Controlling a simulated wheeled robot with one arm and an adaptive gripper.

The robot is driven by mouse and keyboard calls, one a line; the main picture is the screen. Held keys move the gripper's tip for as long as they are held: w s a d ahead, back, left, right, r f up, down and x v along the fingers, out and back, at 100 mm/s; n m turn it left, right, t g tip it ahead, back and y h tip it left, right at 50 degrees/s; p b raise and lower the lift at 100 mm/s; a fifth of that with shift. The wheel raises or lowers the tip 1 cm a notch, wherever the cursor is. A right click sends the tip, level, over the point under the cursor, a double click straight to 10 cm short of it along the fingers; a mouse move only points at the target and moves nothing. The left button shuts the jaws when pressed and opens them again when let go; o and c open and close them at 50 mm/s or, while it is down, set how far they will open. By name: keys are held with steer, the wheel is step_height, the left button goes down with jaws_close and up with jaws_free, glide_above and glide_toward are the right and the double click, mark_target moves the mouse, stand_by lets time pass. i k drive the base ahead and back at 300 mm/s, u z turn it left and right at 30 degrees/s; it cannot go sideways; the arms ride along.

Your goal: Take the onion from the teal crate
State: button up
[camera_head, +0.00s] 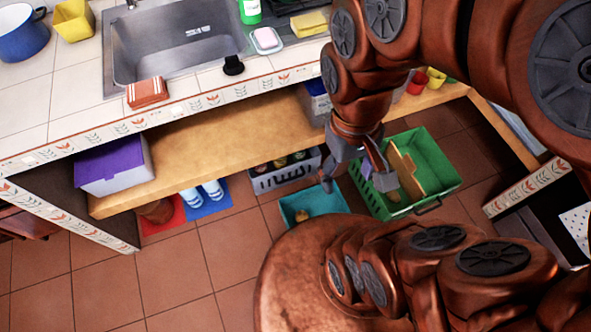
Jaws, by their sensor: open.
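The teal crate (337,199) sits on the tiled floor below the wooden shelf, left of a green crate. A small tan, rounded thing (302,215) lies inside it near its front left; it looks like the onion, but it is too small to be sure. My gripper (356,181) points down with its fingers spread and nothing between them. It is above and to the right of the teal crate, with its left finger over the crate's back right. My arm hides the crate's lower edge.
A green crate (436,163) with a brown board stands close on the right. A grey crate (270,183) with dark items is behind left. The wooden shelf (215,145) overhangs the back.

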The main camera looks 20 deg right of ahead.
mark_target(302, 215)
steer(key=u, duration=0.5)
steer(key=k, duration=1.15)
steer(key=u, duration=0.05)
steer(key=i, duration=0.5)
steer(key=u, duration=0.75)
